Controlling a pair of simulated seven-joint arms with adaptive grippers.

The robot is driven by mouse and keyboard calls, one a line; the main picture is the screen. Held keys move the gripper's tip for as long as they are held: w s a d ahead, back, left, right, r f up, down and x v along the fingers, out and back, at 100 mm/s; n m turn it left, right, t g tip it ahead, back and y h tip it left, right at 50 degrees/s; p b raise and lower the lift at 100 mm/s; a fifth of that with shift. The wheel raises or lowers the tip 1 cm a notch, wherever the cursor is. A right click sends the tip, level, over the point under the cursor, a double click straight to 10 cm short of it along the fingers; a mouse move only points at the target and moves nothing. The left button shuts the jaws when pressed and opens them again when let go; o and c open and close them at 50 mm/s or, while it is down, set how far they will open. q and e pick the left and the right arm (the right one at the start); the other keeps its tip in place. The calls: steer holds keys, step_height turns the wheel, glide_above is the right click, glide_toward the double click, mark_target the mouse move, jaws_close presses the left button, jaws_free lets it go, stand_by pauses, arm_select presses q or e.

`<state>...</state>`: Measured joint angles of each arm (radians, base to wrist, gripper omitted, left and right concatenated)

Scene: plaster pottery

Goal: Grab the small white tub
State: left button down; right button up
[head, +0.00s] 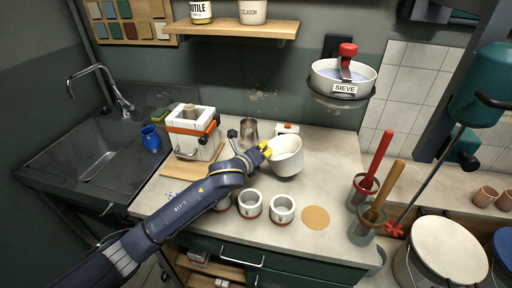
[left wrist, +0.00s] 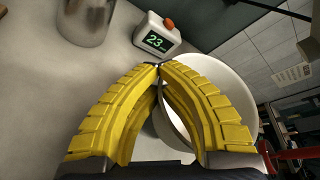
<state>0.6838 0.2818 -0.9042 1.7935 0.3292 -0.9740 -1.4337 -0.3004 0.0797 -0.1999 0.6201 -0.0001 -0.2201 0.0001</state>
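The small white tub (head: 287,158) is at the middle of the counter, its open mouth facing up. My left gripper (head: 265,149) reaches its upper left rim from the left. In the left wrist view, the yellow fingertips (left wrist: 158,66) come together at the rim of the tub (left wrist: 236,82). One finger is over the mouth and the other outside, with the tub's wall between them. Whether the tub's base touches the counter I cannot tell. My right gripper is not in view.
Several white mugs (head: 282,209) and a round tan disc (head: 316,217) lie in front. Tools in pots (head: 362,190) stand right.

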mark_target(283, 145)
arm_select(q)
steer(key=shift+s+d, duration=0.3)
steer(key=shift+d, duration=0.75)
steer(key=shift+s+d, duration=0.25)
steer(key=shift+d, duration=0.8)
steer(key=shift+d, duration=0.15)
